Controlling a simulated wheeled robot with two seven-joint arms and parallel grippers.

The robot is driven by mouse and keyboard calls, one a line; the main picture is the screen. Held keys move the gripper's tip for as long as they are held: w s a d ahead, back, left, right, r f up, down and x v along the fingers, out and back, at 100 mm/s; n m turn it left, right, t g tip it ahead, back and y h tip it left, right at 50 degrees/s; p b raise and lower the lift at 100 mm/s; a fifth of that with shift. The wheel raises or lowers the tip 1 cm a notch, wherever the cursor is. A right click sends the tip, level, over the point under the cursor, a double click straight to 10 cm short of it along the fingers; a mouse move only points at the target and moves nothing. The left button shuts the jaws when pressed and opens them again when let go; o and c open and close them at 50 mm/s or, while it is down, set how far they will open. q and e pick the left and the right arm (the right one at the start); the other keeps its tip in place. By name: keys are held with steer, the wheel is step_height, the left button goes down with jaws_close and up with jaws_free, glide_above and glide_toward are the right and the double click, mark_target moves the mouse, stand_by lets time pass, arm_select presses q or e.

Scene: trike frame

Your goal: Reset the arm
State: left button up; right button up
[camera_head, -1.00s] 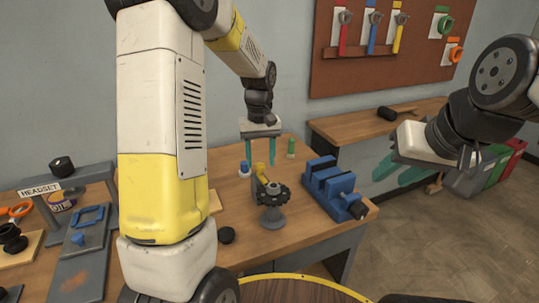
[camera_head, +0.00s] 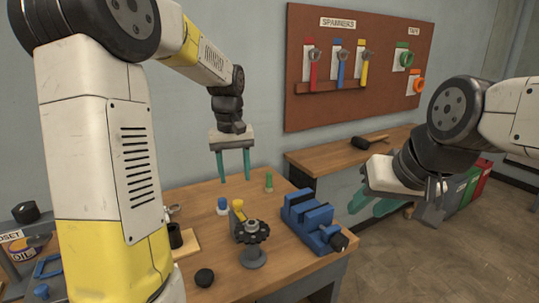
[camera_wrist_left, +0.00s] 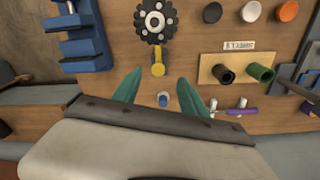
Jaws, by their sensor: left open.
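My left gripper (camera_head: 234,164) is open, with two teal fingers pointing down above the workbench (camera_head: 285,263). Nothing is between its fingers in the head view. In the left wrist view the gripper (camera_wrist_left: 165,88) has a blue-and-white bottle (camera_wrist_left: 163,99) and a yellow-topped part (camera_wrist_left: 158,64) on the bench beyond its fingers. My right gripper (camera_head: 370,203) is at the right side of the head view, tilted, over the floor area. Its teal fingers overlap in view, so its opening is unclear.
A pegboard (camera_head: 352,70) with spanners hangs behind. A mallet (camera_head: 372,141) lies on the back bench. Coloured bins (camera_head: 462,187) stand at the right.

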arm_select(q)
steer(key=s+r+m+t+h, duration=0.1)
steer(key=s+r+m+t, duration=0.1)
steer(key=s, duration=0.8)
steer(key=s+d+r+m+t+h, duration=0.1)
steer(key=s+r+m+t, duration=0.1)
steer(key=s, duration=0.8)
steer(key=shift+s+r+t, duration=0.35)
steer(key=shift+r+t, duration=0.35)
steer(key=shift+t, duration=0.1)
